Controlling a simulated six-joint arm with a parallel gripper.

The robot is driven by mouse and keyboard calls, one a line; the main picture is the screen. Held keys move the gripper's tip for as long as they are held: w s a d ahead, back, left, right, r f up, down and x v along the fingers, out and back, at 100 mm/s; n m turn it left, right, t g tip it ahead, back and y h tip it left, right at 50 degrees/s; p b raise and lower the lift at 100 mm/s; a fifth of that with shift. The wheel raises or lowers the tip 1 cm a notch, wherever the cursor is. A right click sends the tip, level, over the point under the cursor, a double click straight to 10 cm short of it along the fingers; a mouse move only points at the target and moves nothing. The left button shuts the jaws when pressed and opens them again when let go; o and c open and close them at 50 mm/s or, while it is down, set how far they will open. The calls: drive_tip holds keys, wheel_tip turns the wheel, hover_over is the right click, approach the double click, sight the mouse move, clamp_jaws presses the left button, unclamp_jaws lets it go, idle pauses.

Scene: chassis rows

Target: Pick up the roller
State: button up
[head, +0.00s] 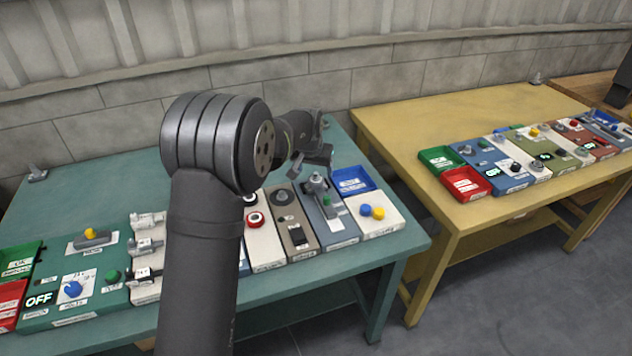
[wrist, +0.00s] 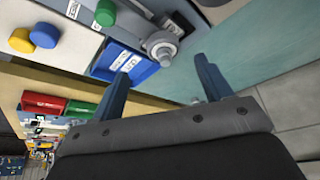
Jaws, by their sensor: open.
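My gripper (head: 318,158) is open above the far right part of the teal table, and nothing shows between its fingers. In the wrist view its two fingers (wrist: 161,66) stand apart, with the table edge and the floor side beyond them. I cannot tell for certain which thing is the roller. A grey fixture with a round top (head: 316,184) stands on a blue-grey panel below my gripper; what looks like the same fixture shows in the wrist view (wrist: 162,47). Light cylindrical parts (head: 148,221) sit in holders left of my arm. My arm hides the middle of the panel row.
A blue bin (head: 352,180) and a panel with blue and yellow knobs (head: 378,222) stand at the row's right end. The teal table (head: 90,190) is clear behind the panels. A yellow table (head: 400,120) with another row stands to the right, across a gap.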

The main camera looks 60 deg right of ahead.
sight(315, 180)
drive_tip(key=shift+x, duration=3.35)
drive_tip(key=shift+w+a, duration=0.1)
drive_tip(key=shift+w, duration=0.05)
drive_tip(key=c, duration=1.1)
drive_tip(key=shift+o, duration=0.2)
